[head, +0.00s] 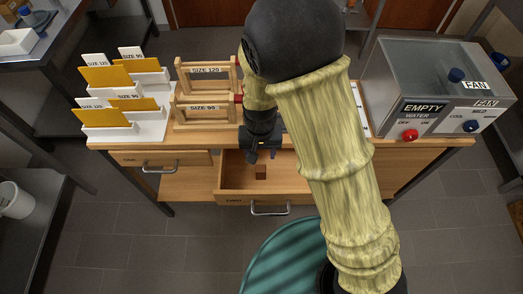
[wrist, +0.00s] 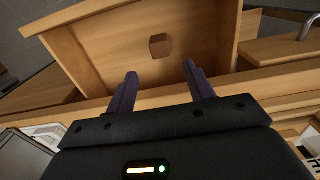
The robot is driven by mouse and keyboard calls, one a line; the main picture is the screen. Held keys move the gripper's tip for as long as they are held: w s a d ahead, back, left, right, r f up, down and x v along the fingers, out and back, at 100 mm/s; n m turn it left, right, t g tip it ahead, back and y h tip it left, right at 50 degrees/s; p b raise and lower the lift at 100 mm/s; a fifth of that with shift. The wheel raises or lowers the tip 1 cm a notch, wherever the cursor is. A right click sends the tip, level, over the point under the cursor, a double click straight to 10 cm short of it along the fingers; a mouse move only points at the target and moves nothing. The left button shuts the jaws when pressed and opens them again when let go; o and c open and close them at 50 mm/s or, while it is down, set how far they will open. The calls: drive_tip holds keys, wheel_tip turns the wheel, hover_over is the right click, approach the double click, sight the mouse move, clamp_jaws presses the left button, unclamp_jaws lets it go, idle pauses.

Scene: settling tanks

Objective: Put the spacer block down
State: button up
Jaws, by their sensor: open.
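A small brown block (head: 260,172), which I take to be the spacer block, lies inside the open drawer (head: 236,177) of the wooden bench. In the wrist view the block (wrist: 159,46) rests on the bare drawer floor, just beyond and between my fingertips. My gripper (head: 262,156) points down over the back part of the drawer. Its two dark fingers (wrist: 160,70) are spread apart with nothing between them. The block appears apart from both fingers. My arm covers the drawer's right side in the head view.
Wooden racks labelled SIZE 120 and SIZE 90 (head: 205,113) stand on the bench, left of my arm. White holders with yellow plates (head: 110,75) stand farther left. A clear-lidded tank (head: 425,75) labelled EMPTY is at right.

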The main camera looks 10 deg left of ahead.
drive_tip(key=s+d+r+m+t, duration=0.1)
drive_tip(key=d+r, duration=0.5)
drive_tip(key=d, duration=0.6)
drive_tip(key=d+r+m+t, duration=0.1)
drive_tip(key=d+r, duration=0.6)
drive_tip(key=d, duration=0.6)
drive_tip(key=shift+s+d+m+t, duration=0.25)
drive_tip(key=shift+s+m+t, duration=0.05)
drive_tip(key=shift+s, duration=0.1)
